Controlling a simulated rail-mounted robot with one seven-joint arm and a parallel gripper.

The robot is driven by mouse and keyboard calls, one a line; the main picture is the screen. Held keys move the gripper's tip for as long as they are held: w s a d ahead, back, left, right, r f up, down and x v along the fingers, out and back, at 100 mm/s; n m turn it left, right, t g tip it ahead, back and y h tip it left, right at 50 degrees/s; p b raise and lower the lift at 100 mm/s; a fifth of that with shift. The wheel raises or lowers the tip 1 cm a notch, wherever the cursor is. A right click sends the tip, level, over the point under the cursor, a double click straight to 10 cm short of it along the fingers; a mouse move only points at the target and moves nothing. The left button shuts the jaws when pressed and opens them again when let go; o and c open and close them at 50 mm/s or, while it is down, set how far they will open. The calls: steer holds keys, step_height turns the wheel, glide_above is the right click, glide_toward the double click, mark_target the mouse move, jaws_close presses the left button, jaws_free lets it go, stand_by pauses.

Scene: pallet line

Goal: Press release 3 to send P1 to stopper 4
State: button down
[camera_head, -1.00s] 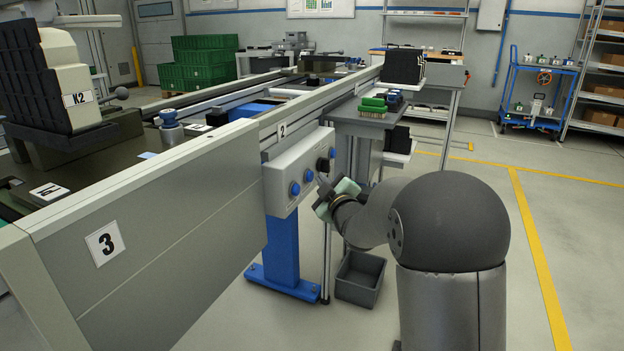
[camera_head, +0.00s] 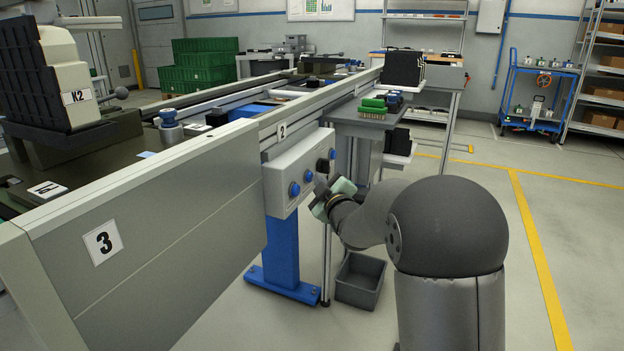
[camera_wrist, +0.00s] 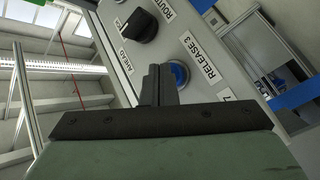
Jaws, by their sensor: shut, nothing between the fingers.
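The control box (camera_head: 285,178) on the line's side carries blue buttons and a black knob (camera_head: 322,165). In the wrist view a blue button (camera_wrist: 180,72) sits beside the label "RELEASE 3" (camera_wrist: 197,55). The black knob (camera_wrist: 139,26) lies up and left of it there, near "ROUTE" and "AHEAD". My gripper (camera_wrist: 160,72) is shut and empty, its fingertips just left of the blue button and partly in front of it. I cannot tell whether they touch it. In the head view my gripper (camera_head: 318,200) is close to the box. I cannot make out which thing is P1.
The line's side panel (camera_head: 160,225), marked 3, runs along the left. A grey bin (camera_head: 360,280) stands on the floor below the box. A side table (camera_head: 365,125) with a green brush-like item is behind my gripper. The floor at right is open.

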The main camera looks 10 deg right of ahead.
steer(key=shift+w+a, duration=0.1)
steer(key=shift+a, duration=0.1)
stand_by(0.5)
steer(key=shift+d, duration=0.1)
steer(key=shift+s+d+b, duration=0.45)
steer(key=shift+s+d, duration=0.05)
steer(key=shift+d, duration=0.15)
